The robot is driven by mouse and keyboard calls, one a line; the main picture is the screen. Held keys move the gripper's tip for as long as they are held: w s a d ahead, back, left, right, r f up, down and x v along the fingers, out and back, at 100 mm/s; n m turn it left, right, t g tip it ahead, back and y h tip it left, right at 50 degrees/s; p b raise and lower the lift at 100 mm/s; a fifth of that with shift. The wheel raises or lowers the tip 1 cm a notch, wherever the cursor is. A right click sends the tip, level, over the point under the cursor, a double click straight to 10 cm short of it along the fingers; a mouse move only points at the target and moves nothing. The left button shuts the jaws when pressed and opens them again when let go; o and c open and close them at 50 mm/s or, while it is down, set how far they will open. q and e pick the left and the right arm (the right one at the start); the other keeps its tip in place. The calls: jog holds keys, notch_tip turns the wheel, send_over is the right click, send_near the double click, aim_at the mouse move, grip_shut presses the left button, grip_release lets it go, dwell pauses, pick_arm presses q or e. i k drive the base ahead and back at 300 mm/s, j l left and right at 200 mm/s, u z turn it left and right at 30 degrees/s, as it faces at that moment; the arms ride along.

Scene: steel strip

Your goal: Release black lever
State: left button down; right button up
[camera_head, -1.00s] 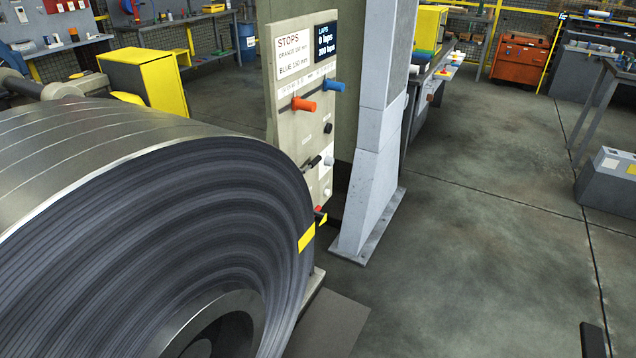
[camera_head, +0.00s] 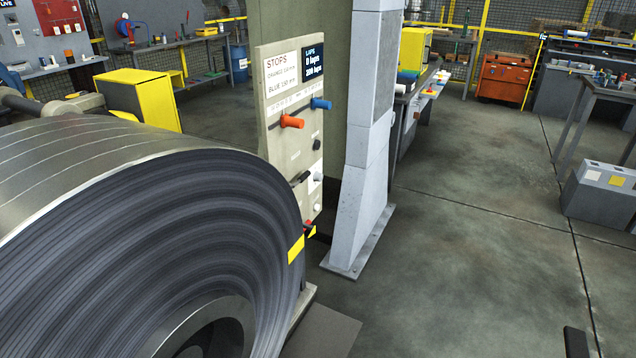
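The black lever (camera_head: 300,178) sticks out of the lower half of the beige control panel (camera_head: 272,140), just past the edge of the steel coil. It looks tilted, and a white plate with a light knob (camera_head: 317,177) is beside it. A round black knob (camera_head: 316,145) is higher on the same panel. An orange handle (camera_head: 292,121) and a blue handle (camera_head: 321,104) stick out above, under the STOPS sign. Neither of my grippers shows in the head view, so nothing is seen touching the lever.
A grey column (camera_head: 365,150) stands right of the panel. Open floor (camera_head: 470,240) lies to the right. A grey block (camera_head: 600,192) stands at the far right.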

aim_at(303, 176)
jog(key=i+l+z, duration=0.25)
jog(key=i, duration=0.45)
jog(key=i+l+z, duration=0.15)
jog(key=i+z, duration=0.15)
jog(key=i, duration=0.35)
jog(key=i+l+u, duration=0.2)
jog(key=i, duration=0.2)
jog(key=i+l+u, duration=0.15)
jog(key=i+l, duration=0.15)
jog(key=j, duration=0.2)
